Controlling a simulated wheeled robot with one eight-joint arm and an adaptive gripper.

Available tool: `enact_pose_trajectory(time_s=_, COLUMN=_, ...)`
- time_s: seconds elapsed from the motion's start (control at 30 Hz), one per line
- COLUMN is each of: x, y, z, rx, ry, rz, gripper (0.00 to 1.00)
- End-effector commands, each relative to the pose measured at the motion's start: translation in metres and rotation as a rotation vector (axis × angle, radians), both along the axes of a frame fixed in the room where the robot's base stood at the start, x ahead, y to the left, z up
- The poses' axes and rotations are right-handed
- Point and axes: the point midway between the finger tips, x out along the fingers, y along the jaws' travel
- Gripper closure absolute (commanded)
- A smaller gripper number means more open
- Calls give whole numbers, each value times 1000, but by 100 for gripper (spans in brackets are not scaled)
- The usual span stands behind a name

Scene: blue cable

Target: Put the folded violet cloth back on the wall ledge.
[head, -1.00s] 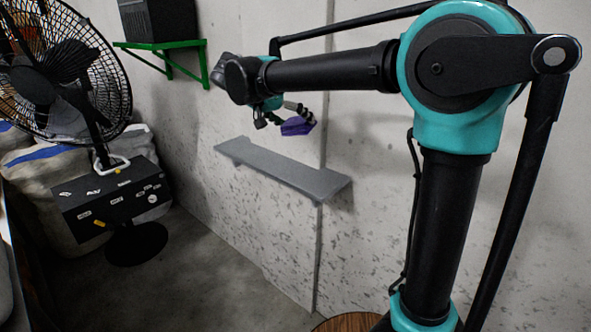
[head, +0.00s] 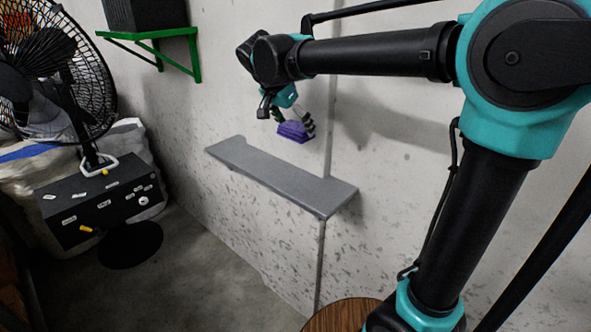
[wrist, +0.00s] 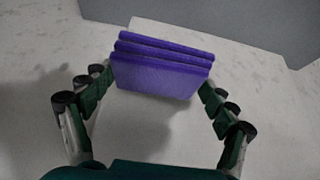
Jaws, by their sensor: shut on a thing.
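The folded violet cloth (head: 294,131) is in my gripper (head: 292,122), held in the air above the grey wall ledge (head: 270,172) in the head view. In the wrist view the cloth (wrist: 160,72) shows several stacked folds between the two fingers of my gripper (wrist: 158,82), which is shut on its sides. The ledge is bare and fixed to the pale wall. A grey surface, which looks like the ledge (wrist: 215,25), shows beyond the cloth at the top of the wrist view. The cloth looks apart from the ledge.
A green bracket shelf (head: 160,38) with a dark box (head: 145,14) is on the wall at upper left. A black fan (head: 50,80) and a black box with labels (head: 100,205) stand at left. A round wooden top (head: 340,315) is at the bottom. The floor below the ledge is clear.

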Motion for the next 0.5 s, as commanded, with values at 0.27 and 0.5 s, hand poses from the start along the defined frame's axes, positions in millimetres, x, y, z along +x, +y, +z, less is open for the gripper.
enact_pose_trajectory(time_s=0.27, x=0, y=0, z=-68, rx=-1, ry=0, rz=1, gripper=38)
enact_pose_trajectory(time_s=0.5, x=0, y=0, z=-104, rx=-1, ry=0, rz=1, gripper=38)
